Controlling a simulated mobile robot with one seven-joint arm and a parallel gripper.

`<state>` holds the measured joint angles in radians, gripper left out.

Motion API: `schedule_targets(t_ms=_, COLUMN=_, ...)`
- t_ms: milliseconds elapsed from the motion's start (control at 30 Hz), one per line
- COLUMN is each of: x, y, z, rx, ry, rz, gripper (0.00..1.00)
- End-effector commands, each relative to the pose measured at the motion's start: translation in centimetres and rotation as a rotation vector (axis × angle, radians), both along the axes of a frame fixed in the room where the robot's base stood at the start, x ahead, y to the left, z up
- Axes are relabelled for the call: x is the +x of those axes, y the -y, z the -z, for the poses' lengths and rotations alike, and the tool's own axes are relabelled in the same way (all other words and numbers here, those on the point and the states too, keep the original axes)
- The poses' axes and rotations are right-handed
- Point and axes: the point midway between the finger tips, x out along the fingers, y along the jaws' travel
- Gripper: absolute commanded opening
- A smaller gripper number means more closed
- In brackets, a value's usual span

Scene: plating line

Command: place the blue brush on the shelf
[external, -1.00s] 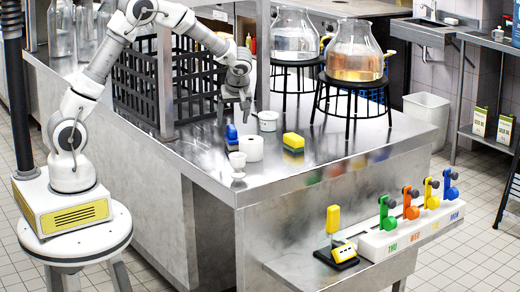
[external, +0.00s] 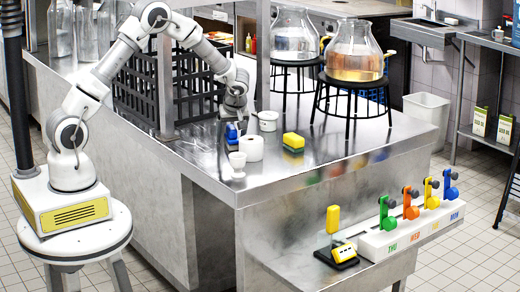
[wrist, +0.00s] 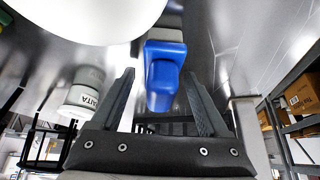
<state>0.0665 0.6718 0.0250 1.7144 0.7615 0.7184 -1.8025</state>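The blue brush (external: 231,131) stands on the steel counter (external: 330,165), just behind a white roll. My gripper (external: 236,118) is low over the counter at the brush. In the wrist view, my gripper's two dark fingers (wrist: 163,92) are spread apart. The blue brush (wrist: 164,72) shows between them, with a visible gap on each side. I cannot tell how deep it sits between the fingertips. Which surface the task calls the shelf is unclear; a metal shelf unit (external: 480,145) stands at the right.
The white roll (external: 251,148), a small white cup (external: 237,160), a white pot (external: 267,121) and a yellow-green sponge (external: 293,142) stand close to the brush. A black crate (external: 195,90) is behind. Glass jars (external: 354,50) on black stands are to the right.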

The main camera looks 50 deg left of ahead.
Motion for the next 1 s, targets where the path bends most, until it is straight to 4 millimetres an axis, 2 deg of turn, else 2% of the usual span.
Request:
schedule_targets(t_ms=33, x=0.0, y=0.0, z=0.0, rx=0.0, ry=0.0, rz=0.0, gripper=0.67)
schedule_targets(t_ms=67, x=0.0, y=0.0, z=0.0, rx=0.0, ry=0.0, rz=0.0, gripper=0.62)
schedule_targets(t_ms=400, x=0.0, y=0.0, z=0.0, rx=0.0, ry=0.0, rz=0.0, gripper=0.01)
schedule_targets(t_ms=767, x=0.0, y=0.0, z=-0.2, rx=0.001, ry=0.0, rz=0.0, gripper=0.0)
schedule_targets(t_ms=867, x=0.0, y=0.0, z=-0.8, rx=0.001, ry=0.0, rz=0.0, gripper=0.0)
schedule_targets(t_ms=1000, x=0.1, y=0.0, z=-2.6, rx=0.0, ry=0.005, rz=0.0, gripper=0.0)
